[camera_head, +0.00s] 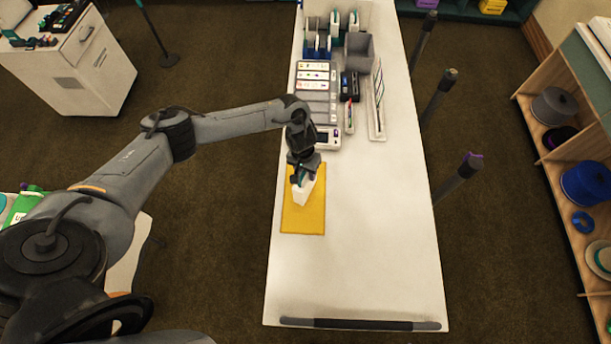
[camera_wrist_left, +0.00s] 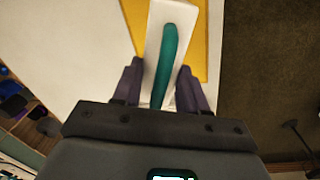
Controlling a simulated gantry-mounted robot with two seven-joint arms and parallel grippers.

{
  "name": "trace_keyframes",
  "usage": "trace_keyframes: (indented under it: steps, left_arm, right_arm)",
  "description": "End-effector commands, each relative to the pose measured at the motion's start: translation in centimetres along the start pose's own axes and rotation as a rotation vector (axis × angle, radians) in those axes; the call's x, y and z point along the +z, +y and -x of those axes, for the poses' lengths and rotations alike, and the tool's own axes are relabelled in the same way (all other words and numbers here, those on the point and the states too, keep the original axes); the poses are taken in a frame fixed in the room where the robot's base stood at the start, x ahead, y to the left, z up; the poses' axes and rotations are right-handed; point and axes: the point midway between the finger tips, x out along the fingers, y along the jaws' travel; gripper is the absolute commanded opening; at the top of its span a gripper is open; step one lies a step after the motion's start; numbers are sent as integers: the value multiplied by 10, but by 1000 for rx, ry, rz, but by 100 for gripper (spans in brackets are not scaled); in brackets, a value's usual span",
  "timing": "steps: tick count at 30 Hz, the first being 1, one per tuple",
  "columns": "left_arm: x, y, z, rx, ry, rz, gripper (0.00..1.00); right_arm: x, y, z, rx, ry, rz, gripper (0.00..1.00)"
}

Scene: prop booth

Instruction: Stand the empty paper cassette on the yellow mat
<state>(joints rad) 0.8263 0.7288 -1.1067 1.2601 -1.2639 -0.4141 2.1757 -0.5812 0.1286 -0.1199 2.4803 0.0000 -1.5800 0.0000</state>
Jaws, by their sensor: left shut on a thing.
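The paper cassette (camera_head: 302,191) is a white box with a teal strip, seen over the yellow mat (camera_head: 303,222) in the head view. My left gripper (camera_head: 303,178) is shut on its upper end, from above. In the left wrist view the white cassette (camera_wrist_left: 153,48) with its teal strip lies between the two dark fingers of my left gripper (camera_wrist_left: 158,90). The yellow mat (camera_wrist_left: 204,40) shows beside it. Whether the cassette touches the mat is hard to tell. Its inside is hidden. My right gripper is not in view.
Behind the mat on the white table (camera_head: 370,240) stand a label-fronted device (camera_head: 318,105), a grey bin (camera_head: 358,52) and a slim white tray (camera_head: 377,105). The table is clear in front and right of the mat. Dark posts (camera_head: 440,95) stand along its right side.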

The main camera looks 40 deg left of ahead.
Motion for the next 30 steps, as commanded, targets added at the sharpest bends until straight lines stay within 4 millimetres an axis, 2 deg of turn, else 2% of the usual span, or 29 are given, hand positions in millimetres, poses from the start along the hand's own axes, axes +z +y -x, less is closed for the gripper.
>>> trace_keyframes:
  steps: [9,23,24,28,30]
  left_arm:
    - [1,-3,-34,-1,-2,1,0]
    - [1,-3,-41,0,-2,-1,0]
    - [1,-4,-41,0,-2,-1,48]
    - [1,-4,-41,0,-2,-1,68]
    - [1,-4,-40,0,-2,-1,68]
  right_arm:
    - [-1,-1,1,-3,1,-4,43]
    - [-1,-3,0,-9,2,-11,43]
    - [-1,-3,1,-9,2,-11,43]
    - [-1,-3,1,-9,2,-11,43]
    - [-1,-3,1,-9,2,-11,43]
